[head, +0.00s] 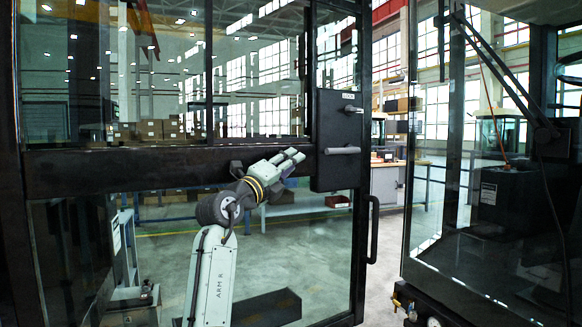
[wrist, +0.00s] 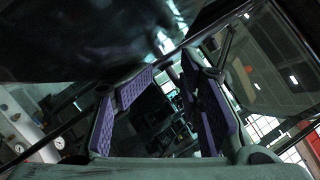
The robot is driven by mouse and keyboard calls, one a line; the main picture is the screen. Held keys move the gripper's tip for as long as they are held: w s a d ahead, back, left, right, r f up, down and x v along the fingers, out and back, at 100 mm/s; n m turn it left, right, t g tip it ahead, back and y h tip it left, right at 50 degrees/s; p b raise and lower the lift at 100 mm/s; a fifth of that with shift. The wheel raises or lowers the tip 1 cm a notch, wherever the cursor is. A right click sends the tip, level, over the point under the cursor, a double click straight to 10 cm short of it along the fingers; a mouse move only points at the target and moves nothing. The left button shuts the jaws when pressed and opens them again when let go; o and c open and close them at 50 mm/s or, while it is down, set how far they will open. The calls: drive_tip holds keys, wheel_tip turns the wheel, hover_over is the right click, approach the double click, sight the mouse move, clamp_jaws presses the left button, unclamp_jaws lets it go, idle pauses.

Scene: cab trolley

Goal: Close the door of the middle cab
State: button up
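The cab door (head: 170,172) is a glass door with a dark frame and a wide dark crossbar; it stands open, filling the left and middle of the head view. Its lock box (head: 328,178) carries two grey levers, and a dark vertical pull handle (head: 373,230) is on its free edge. My gripper (head: 296,157) is in front of the crossbar, just left of the lock box and its lower lever. In the wrist view, my gripper's two purple-padded fingers (wrist: 168,100) are spread apart with nothing between them. Whether a finger touches the door cannot be told.
A dark-framed glass cab (head: 480,180) stands at the right, with a black box inside. An open gap (head: 385,215) lies between it and the door's free edge.

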drive_tip(key=shift+a, duration=0.3)
drive_tip(key=v, duration=0.7)
drive_tip(key=shift+s, duration=0.4)
drive_tip(key=shift+a, duration=0.15)
